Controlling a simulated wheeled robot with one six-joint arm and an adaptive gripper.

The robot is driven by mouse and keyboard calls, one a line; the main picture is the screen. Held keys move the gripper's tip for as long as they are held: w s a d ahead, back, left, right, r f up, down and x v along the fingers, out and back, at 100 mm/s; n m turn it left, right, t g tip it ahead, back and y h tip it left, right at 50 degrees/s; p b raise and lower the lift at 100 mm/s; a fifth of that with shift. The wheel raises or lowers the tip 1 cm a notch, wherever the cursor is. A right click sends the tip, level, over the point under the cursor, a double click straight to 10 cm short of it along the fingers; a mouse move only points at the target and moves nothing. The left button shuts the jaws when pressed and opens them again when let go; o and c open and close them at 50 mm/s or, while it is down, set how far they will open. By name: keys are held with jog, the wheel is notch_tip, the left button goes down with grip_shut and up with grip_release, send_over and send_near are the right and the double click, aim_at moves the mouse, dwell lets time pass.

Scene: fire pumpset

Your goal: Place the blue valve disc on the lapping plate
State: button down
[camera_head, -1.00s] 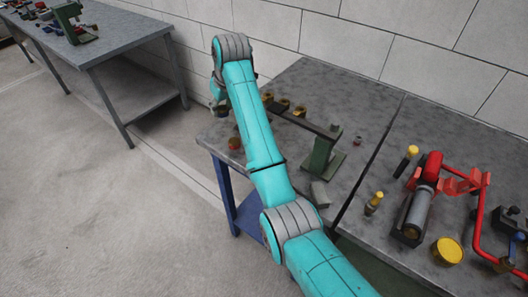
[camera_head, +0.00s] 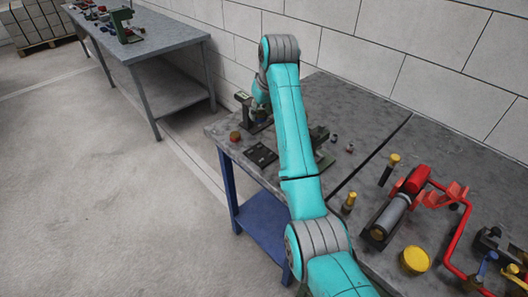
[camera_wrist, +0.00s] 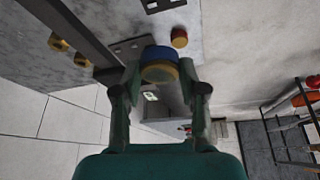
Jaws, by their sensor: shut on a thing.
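My gripper (camera_wrist: 160,80) is shut on the blue valve disc (camera_wrist: 158,54) in the wrist view. The disc has a blue band and a yellow-tan band, and sits between the fingertips. In the head view my arm reaches over the left part of the near bench and mostly hides the gripper and disc. A dark flat plate with marks (camera_head: 262,154) lies on the bench near its front left edge. I cannot tell whether it is the lapping plate. The disc's height above the bench is unclear.
A red knob-like piece (camera_head: 235,136) sits near the bench corner, with a dark stand (camera_head: 243,98) behind it. A green bracket (camera_head: 325,158) is right of my arm. Brass fittings (camera_wrist: 58,42) show in the wrist view. Red pipework (camera_head: 455,240) fills the bench's right.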

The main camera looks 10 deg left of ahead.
aim_at(260, 152)
notch_tip(260, 152, down, 15)
dwell(0.5)
jog(key=c, duration=0.6)
grip_release()
jog(key=shift+f, duration=0.15)
jog(key=shift+c, duration=0.2)
jog(key=v, duration=1.2)
jog(key=shift+a, duration=0.15)
